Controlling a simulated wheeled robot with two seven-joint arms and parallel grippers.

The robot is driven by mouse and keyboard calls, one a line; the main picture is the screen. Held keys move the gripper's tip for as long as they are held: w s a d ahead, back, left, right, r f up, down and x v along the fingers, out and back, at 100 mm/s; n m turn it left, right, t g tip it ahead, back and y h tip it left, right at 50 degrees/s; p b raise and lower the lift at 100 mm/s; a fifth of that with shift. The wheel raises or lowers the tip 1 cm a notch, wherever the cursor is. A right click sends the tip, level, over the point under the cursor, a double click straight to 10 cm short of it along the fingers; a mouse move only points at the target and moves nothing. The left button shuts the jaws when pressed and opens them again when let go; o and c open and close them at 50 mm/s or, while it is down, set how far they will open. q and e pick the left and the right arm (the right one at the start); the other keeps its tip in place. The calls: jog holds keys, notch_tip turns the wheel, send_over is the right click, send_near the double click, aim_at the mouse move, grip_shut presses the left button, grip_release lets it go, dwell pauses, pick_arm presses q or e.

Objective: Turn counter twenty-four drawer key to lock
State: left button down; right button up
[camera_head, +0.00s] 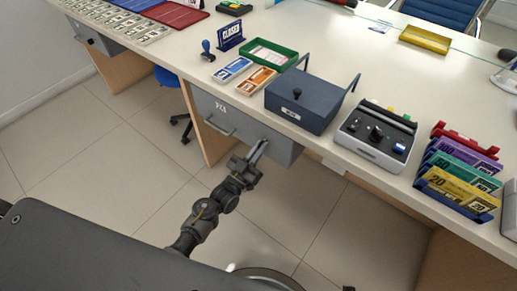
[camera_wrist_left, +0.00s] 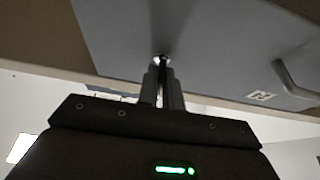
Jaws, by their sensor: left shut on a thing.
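The counter twenty-four drawer (camera_head: 232,118) is grey and sits under the white counter top, with a label and bar handle at its left part. My left gripper (camera_head: 261,147) reaches up to the right part of its front. In the left wrist view the drawer front (camera_wrist_left: 200,35) fills the top, and the round metal lock (camera_wrist_left: 161,59) is right at the fingertips. My left gripper (camera_wrist_left: 162,72) is shut on the key there; the fingers hide most of the key, and its angle cannot be read. The drawer looks closed. My right gripper is out of view.
Above the drawer on the counter (camera_head: 330,60) stand a dark blue box (camera_head: 300,105), a green tray (camera_head: 268,55) and a control device (camera_head: 375,138). The drawer handle (camera_wrist_left: 296,82) juts out beside the gripper in the wrist view. The tiled floor below is clear.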

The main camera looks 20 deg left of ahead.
pick_arm(q)
jog(key=shift+f, duration=0.1)
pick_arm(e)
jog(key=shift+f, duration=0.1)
pick_arm(q)
jog(key=c, duration=1.6)
grip_release()
jog(key=shift+o, duration=0.2)
jog(key=b+v, duration=0.1)
jog(key=v, duration=0.9)
jog(key=shift+s, duration=0.45)
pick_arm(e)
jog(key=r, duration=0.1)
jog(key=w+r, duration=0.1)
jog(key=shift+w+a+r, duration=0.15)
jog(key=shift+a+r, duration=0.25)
